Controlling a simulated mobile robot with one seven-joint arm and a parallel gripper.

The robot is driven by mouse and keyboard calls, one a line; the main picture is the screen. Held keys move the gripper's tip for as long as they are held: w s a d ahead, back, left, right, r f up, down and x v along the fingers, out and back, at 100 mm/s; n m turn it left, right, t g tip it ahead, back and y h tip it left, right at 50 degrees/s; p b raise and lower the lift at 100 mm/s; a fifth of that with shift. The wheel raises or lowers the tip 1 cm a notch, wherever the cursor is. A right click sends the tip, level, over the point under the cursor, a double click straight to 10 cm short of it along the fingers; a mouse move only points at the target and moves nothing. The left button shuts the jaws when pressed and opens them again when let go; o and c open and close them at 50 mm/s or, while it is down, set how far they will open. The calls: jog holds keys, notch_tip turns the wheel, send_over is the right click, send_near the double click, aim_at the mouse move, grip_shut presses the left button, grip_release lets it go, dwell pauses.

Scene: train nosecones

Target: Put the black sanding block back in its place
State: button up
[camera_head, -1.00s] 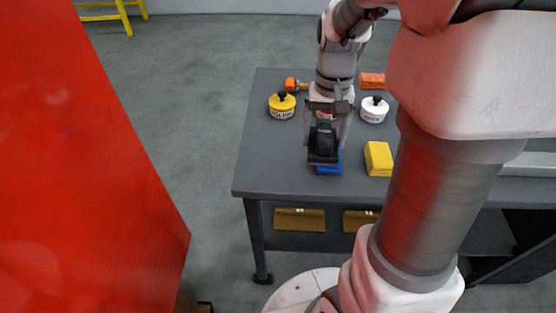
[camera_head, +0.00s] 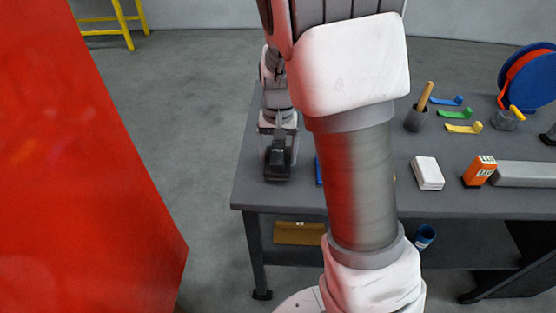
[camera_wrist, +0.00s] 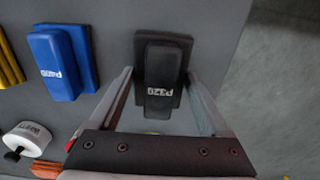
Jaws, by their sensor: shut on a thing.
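The black sanding block marked P320 (camera_wrist: 162,68) is between the two fingers of my gripper (camera_wrist: 161,82) in the wrist view, and the gripper is shut on it. In the head view, my gripper (camera_head: 279,164) is low over the left front part of the grey table (camera_head: 252,185). I cannot tell whether the block touches the tabletop. In the head view, only a sliver of the blue block (camera_head: 319,172) shows beside my arm.
A yellow block (camera_wrist: 8,62) and a white pot (camera_wrist: 27,139) are farther left in the wrist view. The table edge is close on the right there. In the head view, a white block (camera_head: 427,173) and an orange box (camera_head: 480,170) stand right of my arm, and a red body (camera_head: 80,180) fills the left.

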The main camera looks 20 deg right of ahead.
jog(key=shift+f, duration=1.05)
jog(key=o, duration=1)
